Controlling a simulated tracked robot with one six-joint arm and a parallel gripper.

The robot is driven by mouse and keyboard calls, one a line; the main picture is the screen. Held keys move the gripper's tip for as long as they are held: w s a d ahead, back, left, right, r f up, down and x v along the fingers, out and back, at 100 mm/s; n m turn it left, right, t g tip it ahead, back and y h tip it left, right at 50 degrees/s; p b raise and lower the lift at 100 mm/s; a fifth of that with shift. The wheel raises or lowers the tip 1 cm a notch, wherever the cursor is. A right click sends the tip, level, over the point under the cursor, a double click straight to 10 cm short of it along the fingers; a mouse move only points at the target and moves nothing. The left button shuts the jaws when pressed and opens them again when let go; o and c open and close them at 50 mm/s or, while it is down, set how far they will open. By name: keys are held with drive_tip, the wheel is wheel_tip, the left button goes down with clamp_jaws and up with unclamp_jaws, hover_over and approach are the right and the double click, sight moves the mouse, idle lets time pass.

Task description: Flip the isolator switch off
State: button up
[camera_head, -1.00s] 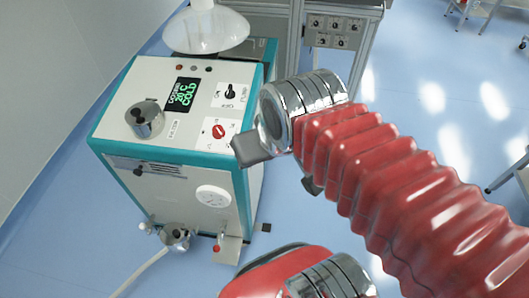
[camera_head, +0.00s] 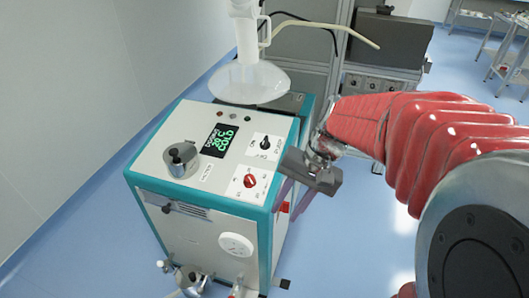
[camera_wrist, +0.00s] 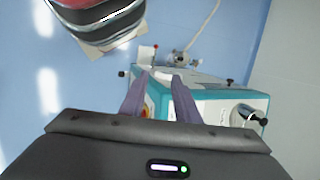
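The machine is a white and teal cabinet (camera_head: 200,222) with controls on its sloping top. A red rotary knob (camera_head: 250,181) on a white plate sits near the right edge of that top. A red part (camera_head: 285,207), perhaps the isolator switch, shows on the right side face, partly hidden by my gripper. In the wrist view a small yellow and red part (camera_wrist: 146,112) shows between the fingers; its handle position cannot be made out. My gripper (camera_head: 288,202) is open and empty beside the right side face. In the wrist view its two purple fingers (camera_wrist: 161,80) are apart.
A black knob (camera_head: 265,144), a lit green display (camera_head: 219,141) and a metal lidded port (camera_head: 181,159) are on the top. Grey cabinets (camera_head: 375,82) are at the back. The floor to the right is open.

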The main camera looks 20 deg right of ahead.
drive_tip(key=w+d+f+m+y, duration=0.4)
drive_tip(key=w+f, duration=0.1)
drive_tip(key=m+t+y, duration=0.4)
drive_tip(key=m+y, duration=0.2)
drive_tip(key=m, duration=0.3)
approach(286, 207)
drive_tip(key=s+a+r, duration=0.2)
drive_tip(key=s+r, duration=0.3)
drive_tip(key=r, duration=0.1)
drive_tip(key=d+f+m+t, duration=0.5)
drive_tip(key=d+f, duration=0.1)
drive_tip(key=f, duration=0.2)
drive_tip(key=shift+s+d+f+t+y, duration=0.15)
drive_tip(key=shift+s+d+t+y, duration=0.15)
drive_tip(key=shift+s+t+y, duration=0.1)
drive_tip(key=shift+w, duration=0.1)
drive_tip(key=x, duration=1.4)
drive_tip(key=shift+c, duration=0.6)
clamp_jaws()
drive_tip(key=shift+d, duration=0.1)
